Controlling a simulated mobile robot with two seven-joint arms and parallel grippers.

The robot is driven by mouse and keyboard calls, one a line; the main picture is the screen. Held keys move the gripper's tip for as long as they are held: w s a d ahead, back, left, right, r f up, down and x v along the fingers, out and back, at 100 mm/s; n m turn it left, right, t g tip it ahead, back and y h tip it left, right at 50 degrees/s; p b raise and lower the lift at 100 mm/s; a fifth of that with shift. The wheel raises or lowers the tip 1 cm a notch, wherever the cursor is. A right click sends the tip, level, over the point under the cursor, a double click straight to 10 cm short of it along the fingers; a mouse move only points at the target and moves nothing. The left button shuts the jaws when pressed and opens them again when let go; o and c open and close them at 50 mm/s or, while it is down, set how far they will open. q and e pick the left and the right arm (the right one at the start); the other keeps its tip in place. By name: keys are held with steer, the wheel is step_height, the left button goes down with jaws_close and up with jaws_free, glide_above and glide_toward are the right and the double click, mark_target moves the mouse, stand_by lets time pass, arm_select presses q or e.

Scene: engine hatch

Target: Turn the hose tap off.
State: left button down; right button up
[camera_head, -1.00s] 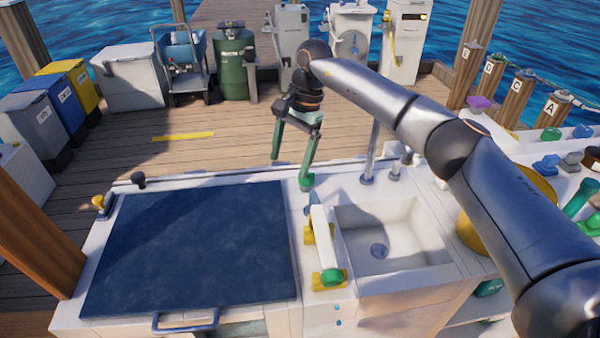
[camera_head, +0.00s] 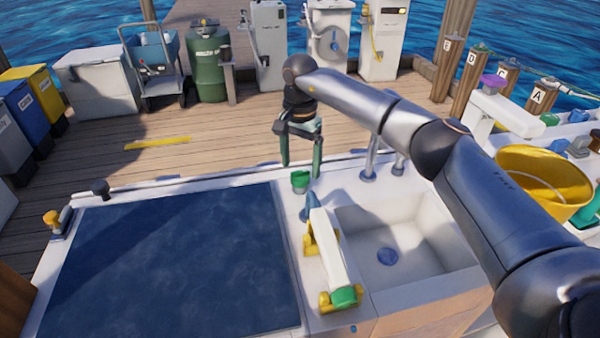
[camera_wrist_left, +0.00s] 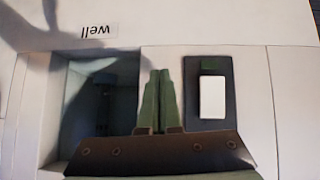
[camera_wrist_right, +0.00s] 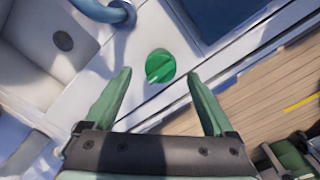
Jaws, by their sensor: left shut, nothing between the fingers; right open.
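A round green tap knob (camera_head: 300,181) with a raised ridge sits on the white counter near its back edge, left of the sink. In the right wrist view the knob (camera_wrist_right: 160,66) lies ahead of the fingertips, between their lines, apart from both. My right gripper (camera_head: 301,169) is open and empty, pointing down just behind and above the knob. My left gripper (camera_wrist_left: 159,75) is shut and empty over a white panel, beside a dark recess. It is out of the head view. Which way the tap is turned is unclear, and no hose shows at the knob.
A sink (camera_head: 420,235) lies right of the knob, with metal posts behind it. A white bar with yellow feet (camera_head: 330,250) stands in front of the knob. A dark blue hatch lid (camera_head: 170,265) fills the counter's left. A yellow bucket (camera_head: 545,185) stands at right, beyond my arm.

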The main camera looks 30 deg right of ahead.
mark_target(300, 177)
steer(key=shift+f, duration=1.4)
steer(key=shift+c, duration=0.2)
steer(key=c, duration=1.3)
